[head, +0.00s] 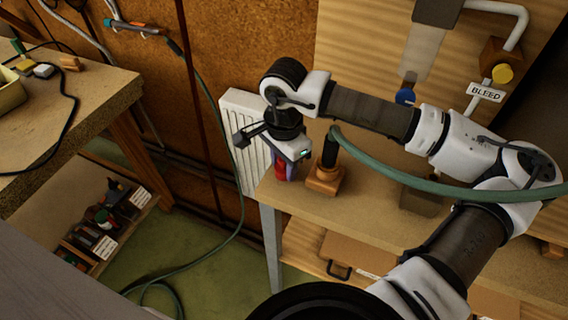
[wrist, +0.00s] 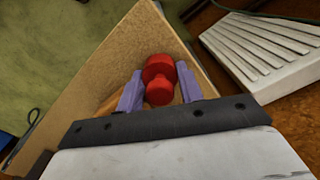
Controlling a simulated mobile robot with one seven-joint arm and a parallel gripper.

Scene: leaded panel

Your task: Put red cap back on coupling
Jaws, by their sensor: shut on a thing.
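The red cap (wrist: 159,72) sits between the two purple fingers of my gripper (wrist: 160,90) in the wrist view. It has a wide round part and a narrower round knob. In the head view, my gripper (head: 286,170) points down over the bench's left end, with the red cap (head: 281,173) partly hidden by the fingers. A black upright fitting (head: 329,150), possibly the coupling, stands on a wooden block (head: 325,179) just right of my gripper. The green hose (head: 390,174) meets its top. I cannot tell whether the cap touches anything below.
A white ribbed radiator (head: 243,110) stands on the wall behind and left of my gripper; it also shows in the wrist view (wrist: 262,50). The bench top (head: 385,168) has a "BLEED" label (head: 486,92) above it. Another workbench (head: 85,90) is at the left.

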